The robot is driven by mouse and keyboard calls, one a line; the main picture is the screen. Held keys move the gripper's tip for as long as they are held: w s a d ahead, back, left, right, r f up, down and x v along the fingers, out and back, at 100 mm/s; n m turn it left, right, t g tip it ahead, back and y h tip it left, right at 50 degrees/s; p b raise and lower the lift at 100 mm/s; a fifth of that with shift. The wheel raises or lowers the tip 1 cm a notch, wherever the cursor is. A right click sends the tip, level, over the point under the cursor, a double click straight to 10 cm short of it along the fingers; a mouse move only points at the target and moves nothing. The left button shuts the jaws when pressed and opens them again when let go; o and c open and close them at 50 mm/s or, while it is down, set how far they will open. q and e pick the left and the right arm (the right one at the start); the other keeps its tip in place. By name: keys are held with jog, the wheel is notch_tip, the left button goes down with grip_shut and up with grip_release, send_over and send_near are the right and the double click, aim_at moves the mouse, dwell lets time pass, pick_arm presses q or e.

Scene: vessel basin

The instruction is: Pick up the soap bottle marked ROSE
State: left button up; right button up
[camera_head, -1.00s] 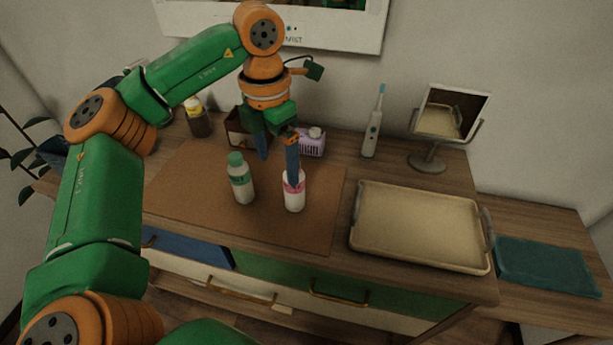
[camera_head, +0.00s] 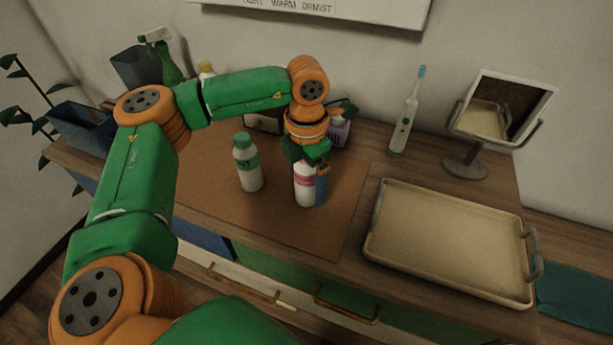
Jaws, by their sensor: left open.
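A white bottle with a pink label band (camera_head: 304,187) stands upright on the brown mat (camera_head: 345,213); its lettering is too small to read. A white bottle with a green cap and green label (camera_head: 248,165) stands upright to its left. My left gripper (camera_head: 313,185) points down at the pink-labelled bottle and is open. One blue finger shows along the bottle's right side; the other finger is hidden. The gripper covers the bottle's top. I cannot tell whether the fingers touch it. My right gripper is not in view.
A beige tray (camera_head: 450,237) with grey handles stands right of the mat. An electric toothbrush (camera_head: 405,115) and a mirror on a stand (camera_head: 497,115) are behind it. A purple container (camera_head: 339,132) stands behind my gripper. A green spray bottle (camera_head: 166,62) is at back left.

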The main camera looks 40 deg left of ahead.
pick_arm(q)
grip_shut()
